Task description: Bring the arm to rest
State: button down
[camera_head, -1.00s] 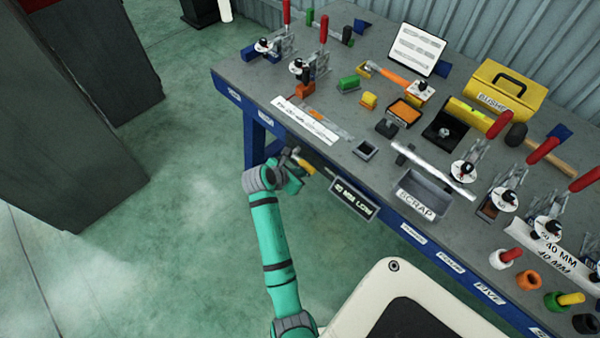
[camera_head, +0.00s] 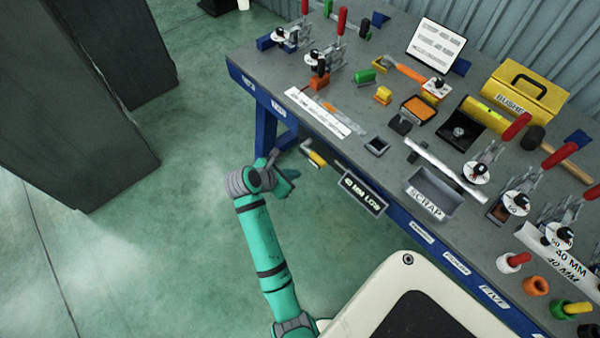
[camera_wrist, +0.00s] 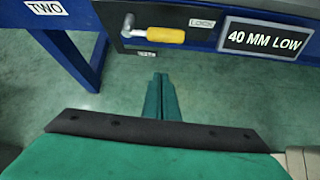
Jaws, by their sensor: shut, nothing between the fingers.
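My gripper (camera_head: 286,184) is at the end of my green arm, in front of the workbench's front edge and below its top, over the floor. In the wrist view the gripper's two green fingers (camera_wrist: 161,98) lie together with nothing between them. They point toward the bench front, just below a yellow-handled latch (camera_wrist: 165,35) marked LOCK, and appear apart from it. The same yellow handle (camera_head: 316,158) shows just right of my gripper in the head view.
The workbench (camera_head: 345,170) carries clamps, blocks, a yellow box (camera_head: 525,92) and a SCRAP bin (camera_head: 435,192). A sign reading 40 MM LOW (camera_head: 362,193) hangs on its front. Dark grey columns (camera_head: 75,110) stand at left. Open green floor (camera_head: 170,250) lies between.

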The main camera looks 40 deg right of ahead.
jog(key=shift+a+r, duration=0.35)
